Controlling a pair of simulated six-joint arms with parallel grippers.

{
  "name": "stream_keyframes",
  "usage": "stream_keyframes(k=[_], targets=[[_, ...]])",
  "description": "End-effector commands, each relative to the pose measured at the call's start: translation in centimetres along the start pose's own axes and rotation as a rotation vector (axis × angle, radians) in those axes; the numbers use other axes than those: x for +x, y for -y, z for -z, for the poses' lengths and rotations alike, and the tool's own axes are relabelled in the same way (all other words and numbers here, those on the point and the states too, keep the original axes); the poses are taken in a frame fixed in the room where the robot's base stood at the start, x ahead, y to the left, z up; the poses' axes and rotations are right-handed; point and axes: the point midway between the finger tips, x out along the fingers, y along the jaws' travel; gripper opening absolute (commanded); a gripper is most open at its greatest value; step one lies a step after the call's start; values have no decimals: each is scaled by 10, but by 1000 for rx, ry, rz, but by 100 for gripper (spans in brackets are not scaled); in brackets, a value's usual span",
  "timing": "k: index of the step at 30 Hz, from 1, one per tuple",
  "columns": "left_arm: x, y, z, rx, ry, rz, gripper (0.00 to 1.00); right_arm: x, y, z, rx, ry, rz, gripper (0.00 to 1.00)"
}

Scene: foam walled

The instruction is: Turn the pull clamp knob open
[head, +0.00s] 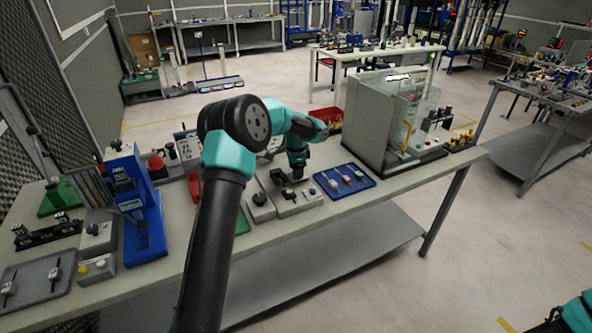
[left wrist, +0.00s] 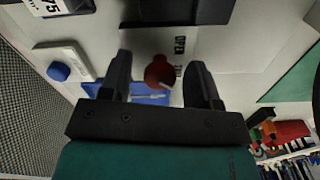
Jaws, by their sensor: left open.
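The red knob (left wrist: 158,72) shows in the left wrist view on a pale panel, with the word OPEN printed beside it. My left gripper (left wrist: 159,66) is open, with one dark finger on each side of the knob. There is a gap on both sides, and I cannot tell whether either finger touches it. In the head view my left gripper (head: 296,174) points down over a pale fixture (head: 292,203) on the bench, and hides the knob there. My right gripper is not in view.
A blue tray (head: 345,181) with small tools lies right of the gripper. A small box with a dark round knob (head: 259,198) sits left. A blue press (head: 137,205) stands further left, and a large grey machine (head: 378,125) to the right. The bench's front edge is close.

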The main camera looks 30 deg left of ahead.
Motion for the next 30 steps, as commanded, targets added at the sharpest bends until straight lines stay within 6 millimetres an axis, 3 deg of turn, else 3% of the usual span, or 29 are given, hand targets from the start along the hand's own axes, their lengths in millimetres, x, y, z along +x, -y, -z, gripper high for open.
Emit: stream_keyframes(k=[9, 24, 30], targets=[[2, 0, 0, 0, 0, 0, 57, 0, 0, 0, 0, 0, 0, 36], [2, 0, 0, 0, 0, 0, 9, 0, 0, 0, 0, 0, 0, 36], [2, 0, 0, -5, 0, 0, 7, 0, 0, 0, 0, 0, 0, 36]])
